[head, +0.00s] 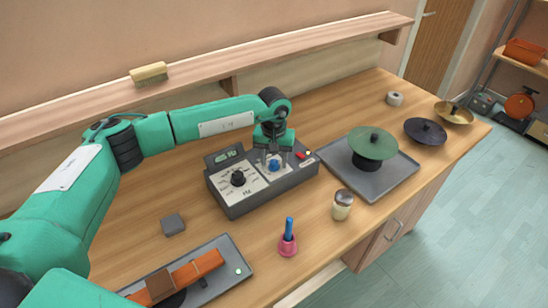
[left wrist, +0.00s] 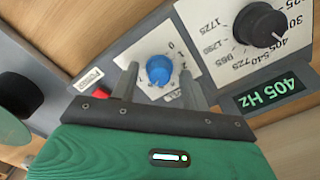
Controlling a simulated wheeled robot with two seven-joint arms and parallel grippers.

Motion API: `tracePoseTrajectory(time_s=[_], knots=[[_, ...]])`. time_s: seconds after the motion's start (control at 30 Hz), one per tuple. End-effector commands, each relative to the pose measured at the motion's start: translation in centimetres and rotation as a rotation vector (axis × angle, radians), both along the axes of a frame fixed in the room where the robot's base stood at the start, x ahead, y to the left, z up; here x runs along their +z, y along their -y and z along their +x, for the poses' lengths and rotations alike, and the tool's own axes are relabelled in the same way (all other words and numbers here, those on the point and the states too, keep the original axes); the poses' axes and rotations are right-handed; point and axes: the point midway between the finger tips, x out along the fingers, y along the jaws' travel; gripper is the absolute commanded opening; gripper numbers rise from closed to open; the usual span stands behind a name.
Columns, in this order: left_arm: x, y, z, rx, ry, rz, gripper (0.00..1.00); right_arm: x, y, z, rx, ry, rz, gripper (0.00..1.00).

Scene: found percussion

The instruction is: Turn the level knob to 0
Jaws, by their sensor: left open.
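The level knob is the small blue knob (head: 274,166) on a pale dial plate at the right of a grey tone box (head: 232,206). In the left wrist view the blue knob (left wrist: 159,70) sits between my left gripper's two fingers, with gaps at its sides. A 0 and other dial marks show near it, partly hidden; I cannot tell where the knob points. My left gripper (head: 275,158) points down over the knob and is open; it also shows in the left wrist view (left wrist: 160,76). My right gripper is out of view.
A larger black knob (left wrist: 261,24) and a display (left wrist: 268,94) reading 405 Hz share the box, with a red button (head: 300,155). A green disc (head: 373,143) stands over a grey tray to the right. A shaker (head: 343,204) and pink bell (head: 288,246) stand in front.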

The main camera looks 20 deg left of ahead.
Motion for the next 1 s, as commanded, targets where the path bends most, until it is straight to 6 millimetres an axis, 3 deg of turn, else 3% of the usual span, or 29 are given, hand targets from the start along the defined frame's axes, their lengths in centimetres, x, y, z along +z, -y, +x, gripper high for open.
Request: tracePoseTrajectory(time_s=[0.07,0.27,0.63,1.0], knots=[[0.0,0.0,0.0,0.000,0.000,0.000,0.42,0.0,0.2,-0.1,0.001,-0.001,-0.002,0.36],[0.0,0.0,0.0,0.000,0.000,0.000,0.03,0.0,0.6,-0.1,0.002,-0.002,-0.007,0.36],[-0.1,0.0,0.1,0.049,0.002,0.000,0.02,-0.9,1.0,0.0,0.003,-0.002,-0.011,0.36],[-0.4,0.0,0.1,0.316,0.004,-0.001,0.02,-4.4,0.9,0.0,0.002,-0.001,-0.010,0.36]])
